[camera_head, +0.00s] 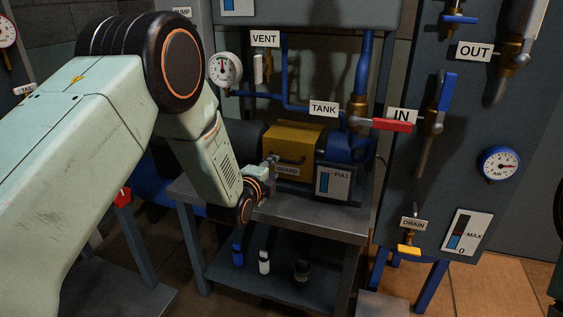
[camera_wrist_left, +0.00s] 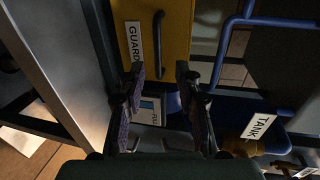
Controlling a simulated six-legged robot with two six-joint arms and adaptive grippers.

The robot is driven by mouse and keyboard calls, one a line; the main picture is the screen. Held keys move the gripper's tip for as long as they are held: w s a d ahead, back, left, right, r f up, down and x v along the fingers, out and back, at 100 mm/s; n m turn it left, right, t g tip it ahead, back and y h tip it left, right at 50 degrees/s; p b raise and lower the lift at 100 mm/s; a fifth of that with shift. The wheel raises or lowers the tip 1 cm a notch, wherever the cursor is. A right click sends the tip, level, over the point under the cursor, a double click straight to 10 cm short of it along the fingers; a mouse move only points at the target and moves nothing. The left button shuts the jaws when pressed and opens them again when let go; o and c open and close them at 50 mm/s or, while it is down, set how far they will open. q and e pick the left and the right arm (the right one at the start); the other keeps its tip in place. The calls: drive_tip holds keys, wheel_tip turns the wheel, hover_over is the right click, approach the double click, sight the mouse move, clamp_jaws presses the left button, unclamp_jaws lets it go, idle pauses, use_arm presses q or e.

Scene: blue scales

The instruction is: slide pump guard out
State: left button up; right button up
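The pump guard (camera_head: 293,147) is a yellow box with a dark handle (camera_head: 290,159) and a GUARD label on its front. It sits on the grey bench beside the blue pump body. My left gripper (camera_head: 271,163) is in front of the guard's left front side. In the left wrist view the guard (camera_wrist_left: 177,22) and its handle (camera_wrist_left: 157,42) show beyond my open fingers (camera_wrist_left: 160,78). The handle lines up with the gap between them, and nothing shows held there. I cannot tell whether a finger touches the guard. My right gripper is not in view.
The bench (camera_head: 310,217) has a lower shelf with small bottles (camera_head: 264,262). A FULL gauge (camera_head: 336,184) stands right of the guard.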

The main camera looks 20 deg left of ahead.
sight(281, 161)
use_arm(q)
drive_tip(key=shift+f+b+x, duration=0.2)
drive_tip(key=shift+b+x, duration=1.05)
drive_tip(key=shift+x, duration=2.55)
drive_tip(key=shift+s+r, duration=0.1)
drive_tip(key=shift+c, duration=0.4)
drive_tip(key=shift+a, duration=0.1)
clamp_jaws()
